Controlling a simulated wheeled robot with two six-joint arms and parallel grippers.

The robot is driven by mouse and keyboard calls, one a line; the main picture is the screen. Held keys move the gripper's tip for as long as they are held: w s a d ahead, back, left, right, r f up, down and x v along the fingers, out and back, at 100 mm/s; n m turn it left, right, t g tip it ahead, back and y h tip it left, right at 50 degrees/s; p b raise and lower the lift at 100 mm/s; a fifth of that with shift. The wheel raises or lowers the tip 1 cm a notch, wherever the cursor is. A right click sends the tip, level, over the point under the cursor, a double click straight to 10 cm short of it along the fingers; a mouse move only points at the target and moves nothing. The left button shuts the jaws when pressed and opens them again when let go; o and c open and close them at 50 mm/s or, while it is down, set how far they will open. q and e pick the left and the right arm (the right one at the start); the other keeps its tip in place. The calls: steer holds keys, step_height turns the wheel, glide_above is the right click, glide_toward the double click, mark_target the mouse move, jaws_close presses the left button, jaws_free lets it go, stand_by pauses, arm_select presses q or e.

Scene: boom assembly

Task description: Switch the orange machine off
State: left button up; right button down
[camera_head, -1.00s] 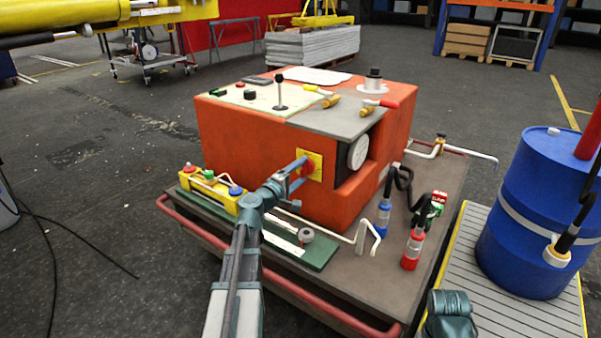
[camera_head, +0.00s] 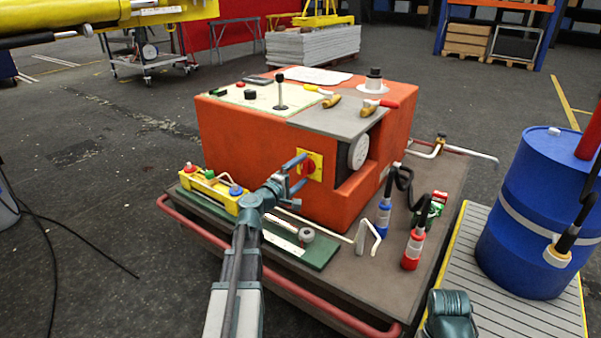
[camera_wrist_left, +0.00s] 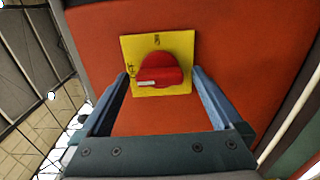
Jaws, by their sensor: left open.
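The orange machine (camera_head: 240,147) stands on a low cart, with a yellow plate (camera_head: 318,160) and a red rotary knob (camera_head: 309,168) on its front face. The knob (camera_wrist_left: 160,70) also shows in the left wrist view, its white mark lying nearly level and pointing left towards a small dark label on the yellow plate (camera_wrist_left: 180,43). My left gripper (camera_head: 302,171) is open in front of the knob. In the left wrist view, its fingers (camera_wrist_left: 160,75) stand apart to either side of the knob, with visible gaps.
A green board (camera_head: 322,255) and a yellow block (camera_head: 212,190) with red and blue caps lie before the machine. Hoses with blue and red fittings (camera_head: 412,250) stand to its right. A blue drum (camera_head: 530,225) stands further right. The cart has a red rail (camera_head: 188,216).

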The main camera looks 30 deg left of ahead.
arm_select(q)
steer(key=s+a, duration=0.1)
steer(key=s, duration=1.2)
steer(key=shift+s, duration=0.4)
